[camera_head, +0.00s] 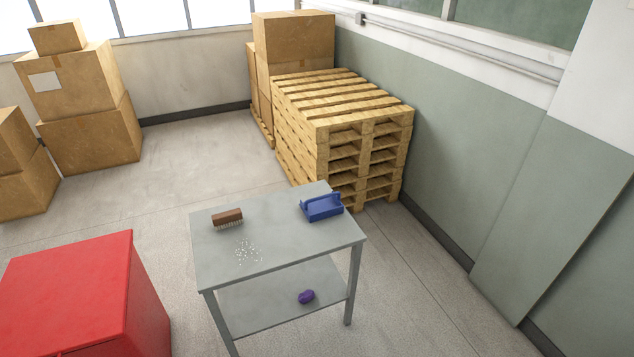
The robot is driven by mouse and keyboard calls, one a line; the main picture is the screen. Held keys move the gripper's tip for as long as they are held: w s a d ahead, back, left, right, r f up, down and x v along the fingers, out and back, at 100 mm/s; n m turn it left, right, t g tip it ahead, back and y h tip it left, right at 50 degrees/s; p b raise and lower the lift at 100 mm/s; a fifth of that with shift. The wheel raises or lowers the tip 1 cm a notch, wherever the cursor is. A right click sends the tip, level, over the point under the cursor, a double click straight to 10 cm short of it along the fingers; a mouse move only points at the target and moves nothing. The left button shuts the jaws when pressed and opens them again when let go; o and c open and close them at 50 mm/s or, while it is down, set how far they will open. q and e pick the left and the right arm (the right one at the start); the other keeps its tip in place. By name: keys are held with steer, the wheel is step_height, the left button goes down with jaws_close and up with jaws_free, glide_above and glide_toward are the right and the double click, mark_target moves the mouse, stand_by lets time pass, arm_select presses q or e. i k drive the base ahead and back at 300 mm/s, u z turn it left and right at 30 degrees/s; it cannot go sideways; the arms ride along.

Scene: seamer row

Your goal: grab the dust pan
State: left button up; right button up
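A blue dust pan (322,208) sits on the grey table (288,250), near the far right corner of its top. A brush with a brown back and pale bristles (227,218) stands on the same top, toward the far left. A patch of small white bits (247,252) lies between them, closer to the table's front edge. Neither of my grippers shows in the head view.
A purple object (306,297) lies on the table's lower shelf. A red box-shaped cabinet (75,295) stands at the front left. Stacked wooden pallets (340,125) stand just behind the table, near the right wall. Cardboard boxes (85,90) are piled at the back left.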

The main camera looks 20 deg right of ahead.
mark_target(320, 207)
steer(key=z, duration=0.3)
steer(key=i, duration=1.8)
steer(key=z, duration=0.35)
